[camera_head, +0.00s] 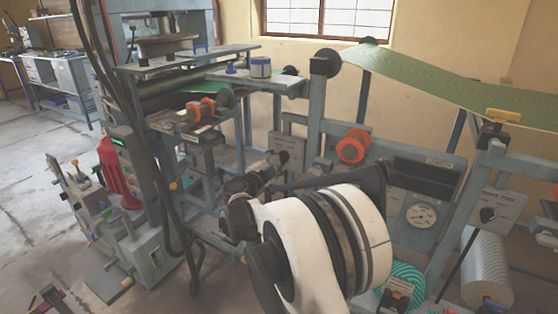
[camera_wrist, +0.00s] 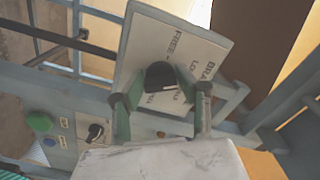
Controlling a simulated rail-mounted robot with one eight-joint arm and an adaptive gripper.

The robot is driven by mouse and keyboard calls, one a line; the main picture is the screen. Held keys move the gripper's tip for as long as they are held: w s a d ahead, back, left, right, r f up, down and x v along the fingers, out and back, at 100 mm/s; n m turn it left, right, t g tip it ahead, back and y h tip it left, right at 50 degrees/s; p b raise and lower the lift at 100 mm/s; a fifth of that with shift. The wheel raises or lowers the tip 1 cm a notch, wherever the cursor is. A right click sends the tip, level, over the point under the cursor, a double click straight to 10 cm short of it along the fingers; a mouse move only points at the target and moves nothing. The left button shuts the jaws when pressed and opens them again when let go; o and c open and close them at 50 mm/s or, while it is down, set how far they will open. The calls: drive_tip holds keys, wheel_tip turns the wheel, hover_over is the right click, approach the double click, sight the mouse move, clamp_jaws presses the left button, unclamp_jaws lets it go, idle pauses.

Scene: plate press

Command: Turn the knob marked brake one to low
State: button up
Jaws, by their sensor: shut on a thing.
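The brake panel (camera_wrist: 185,35) is a pale plate, tilted in the wrist view, with lettering that reads BRAKE, FREE and partly LO. Its black knob (camera_wrist: 160,76) is in the middle of the plate. My gripper (camera_wrist: 162,100) has one green-grey finger on each side of the knob and is shut on it. The fingers hide part of the lower lettering. I cannot tell which setting the knob points at. In the head view my gripper (camera_head: 278,160) is small, in front of a grey plate (camera_head: 288,145), and my arm hides much of that area.

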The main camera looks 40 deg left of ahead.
idle(0.4)
drive_tip(key=o, duration=1.1)
drive_tip(key=shift+s, duration=0.1)
drive_tip(key=s, duration=0.4)
drive_tip(key=s+d, duration=0.1)
drive_tip(key=s, duration=0.2)
drive_tip(key=s+d, duration=0.1)
drive_tip(key=s, duration=0.3)
drive_tip(key=shift+s, duration=0.35)
